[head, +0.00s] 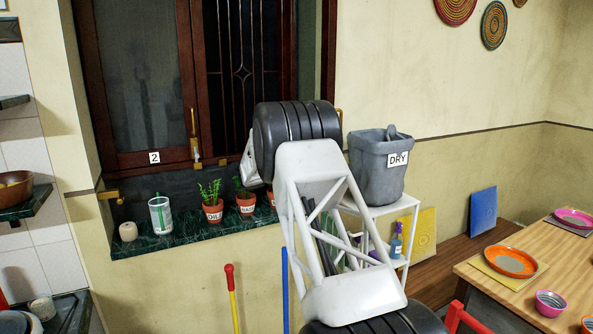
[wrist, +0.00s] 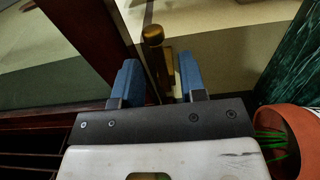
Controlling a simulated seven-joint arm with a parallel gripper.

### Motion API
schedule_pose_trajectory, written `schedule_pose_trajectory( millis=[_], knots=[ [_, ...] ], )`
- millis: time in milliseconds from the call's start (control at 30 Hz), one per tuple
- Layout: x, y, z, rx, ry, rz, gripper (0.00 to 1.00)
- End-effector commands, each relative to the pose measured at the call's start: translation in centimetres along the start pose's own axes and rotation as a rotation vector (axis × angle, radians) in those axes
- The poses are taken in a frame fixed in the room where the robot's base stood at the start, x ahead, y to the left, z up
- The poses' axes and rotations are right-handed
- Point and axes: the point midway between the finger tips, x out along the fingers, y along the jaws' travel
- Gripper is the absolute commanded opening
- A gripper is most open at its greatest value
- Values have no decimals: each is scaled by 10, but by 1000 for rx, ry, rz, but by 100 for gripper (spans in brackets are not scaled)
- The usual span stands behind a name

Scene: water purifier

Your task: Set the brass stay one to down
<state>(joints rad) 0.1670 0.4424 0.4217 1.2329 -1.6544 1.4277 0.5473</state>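A brass stay with a round knob (wrist: 153,36) shows in the wrist view, beyond and between my fingertips. My gripper (wrist: 158,66) is open, its two blue fingers apart on either side of the stay's line; I cannot tell whether they touch it. A small brass piece (head: 339,115) shows at the right window frame. Another brass stay (head: 194,132) stands upright on the left leaf, beside a "2" label (head: 154,158). No label for stay one is visible.
Potted herbs (head: 212,208) and a glass (head: 160,215) stand on the green marble sill (head: 155,242). A terracotta pot (wrist: 288,138) is close to my gripper's right in the wrist view. A grey "DRY" bin (head: 378,170) stands on a white rack at right.

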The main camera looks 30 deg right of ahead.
Motion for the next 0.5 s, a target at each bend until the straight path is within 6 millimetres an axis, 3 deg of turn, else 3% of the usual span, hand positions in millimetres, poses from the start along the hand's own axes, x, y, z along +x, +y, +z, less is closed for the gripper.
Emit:
schedule_pose_trajectory(
  millis=[500],
  knots=[
    [-58, 0, 0, 0, 1, 0, 38]
  ],
)
